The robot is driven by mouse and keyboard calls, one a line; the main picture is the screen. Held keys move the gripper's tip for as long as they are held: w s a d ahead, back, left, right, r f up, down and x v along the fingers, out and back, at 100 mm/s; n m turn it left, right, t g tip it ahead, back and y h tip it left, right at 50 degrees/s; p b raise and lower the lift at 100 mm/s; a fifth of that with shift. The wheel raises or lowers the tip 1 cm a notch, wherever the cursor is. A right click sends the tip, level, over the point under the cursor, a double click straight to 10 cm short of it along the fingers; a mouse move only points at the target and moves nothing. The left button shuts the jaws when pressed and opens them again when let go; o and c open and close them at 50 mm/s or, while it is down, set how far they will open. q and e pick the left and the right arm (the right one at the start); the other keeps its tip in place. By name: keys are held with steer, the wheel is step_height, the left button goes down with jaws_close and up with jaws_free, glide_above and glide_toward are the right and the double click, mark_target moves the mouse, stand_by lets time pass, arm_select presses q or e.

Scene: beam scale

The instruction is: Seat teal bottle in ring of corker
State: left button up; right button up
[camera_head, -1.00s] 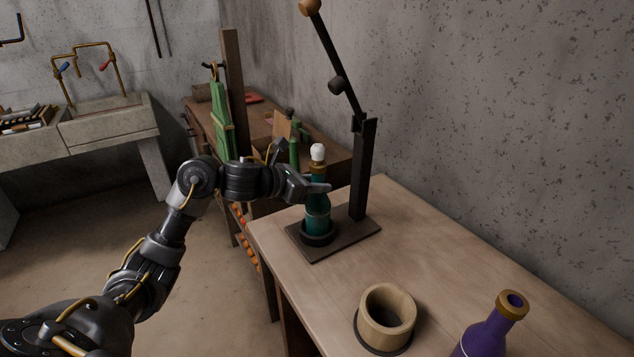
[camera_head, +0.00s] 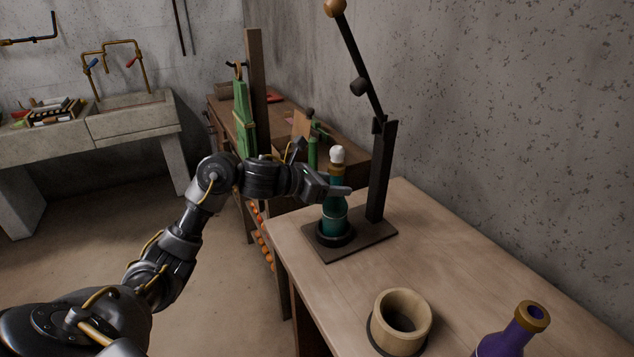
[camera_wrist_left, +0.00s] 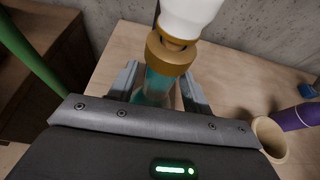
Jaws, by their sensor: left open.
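The teal bottle (camera_head: 334,213) stands upright in the dark ring (camera_head: 336,236) on the base plate of the corker (camera_head: 381,170). It has a brown collar and a white stopper on top. My left gripper (camera_head: 338,191) is open at the bottle's upper body. In the left wrist view the fingers (camera_wrist_left: 158,88) stand on either side of the teal bottle (camera_wrist_left: 154,92), with its brown collar and white top close to the camera. My right gripper is not in view.
A wooden cup (camera_head: 401,318) on a dark ring and a purple bottle (camera_head: 510,335) stand at the table's front. A darker bench (camera_head: 350,150) with green items is behind, and a concrete wall is to the right.

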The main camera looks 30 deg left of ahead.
arm_select(q)
steer(key=b+v, duration=0.2)
steer(key=v, duration=0.9)
steer(key=shift+s+a, duration=0.25)
steer(key=shift+s, duration=0.05)
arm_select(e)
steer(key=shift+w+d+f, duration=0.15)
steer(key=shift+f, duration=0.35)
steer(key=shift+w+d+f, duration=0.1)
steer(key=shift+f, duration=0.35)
arm_select(q)
steer(key=shift+d, duration=0.1)
